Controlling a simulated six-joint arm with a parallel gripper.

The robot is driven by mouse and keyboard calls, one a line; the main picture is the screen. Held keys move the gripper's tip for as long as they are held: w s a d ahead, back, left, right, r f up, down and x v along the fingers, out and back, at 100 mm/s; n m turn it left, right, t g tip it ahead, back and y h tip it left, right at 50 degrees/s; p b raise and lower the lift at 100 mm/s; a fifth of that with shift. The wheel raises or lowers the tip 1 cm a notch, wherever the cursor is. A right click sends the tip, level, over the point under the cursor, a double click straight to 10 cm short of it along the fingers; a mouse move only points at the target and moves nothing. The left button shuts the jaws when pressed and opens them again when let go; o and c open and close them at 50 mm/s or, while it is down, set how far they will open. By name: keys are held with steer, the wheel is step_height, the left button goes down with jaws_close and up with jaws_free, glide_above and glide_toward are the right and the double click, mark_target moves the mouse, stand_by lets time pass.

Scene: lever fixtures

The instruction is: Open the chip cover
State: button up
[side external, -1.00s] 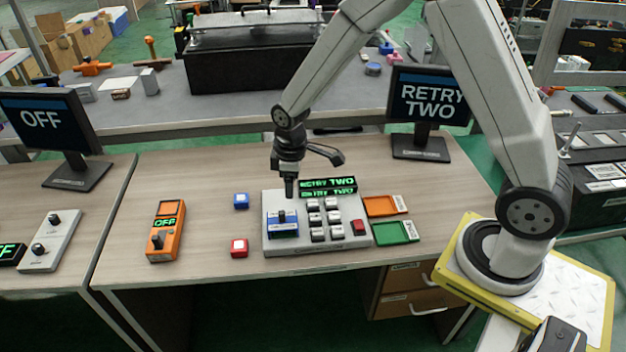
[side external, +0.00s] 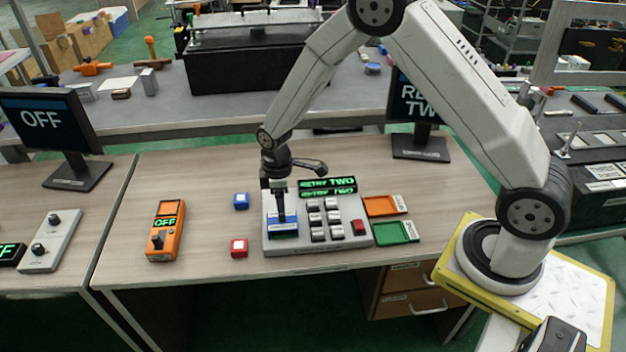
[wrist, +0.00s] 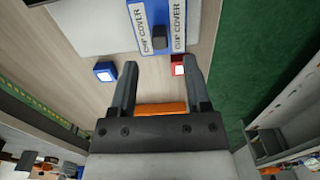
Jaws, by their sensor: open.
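The chip cover (side external: 284,232) is a blue plate with a dark knob on the left part of a grey console (side external: 331,245). In the wrist view the cover (wrist: 178,13) shows two "CHIP COVER" labels with the black knob (wrist: 159,37) between them. My gripper (side external: 282,215) is over the cover in the side view, pointing down and overlapping the knob there. In the wrist view my gripper (wrist: 160,72) has its two fingers apart with nothing between them. The knob lies beyond the fingertips, roughly in line with the gap. I cannot tell whether a finger touches it.
A blue block (side external: 241,201) and a red block (side external: 239,248) stand left of the console. An orange handheld box (side external: 165,232) reads OFF. Orange (side external: 385,206) and green (side external: 397,232) trays lie right. The console display (side external: 328,186) reads RETRY TWO. Bare table lies between the blocks and orange box.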

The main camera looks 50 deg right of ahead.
mark_target(282, 221)
steer(key=shift+f, duration=2.7)
jaws_close()
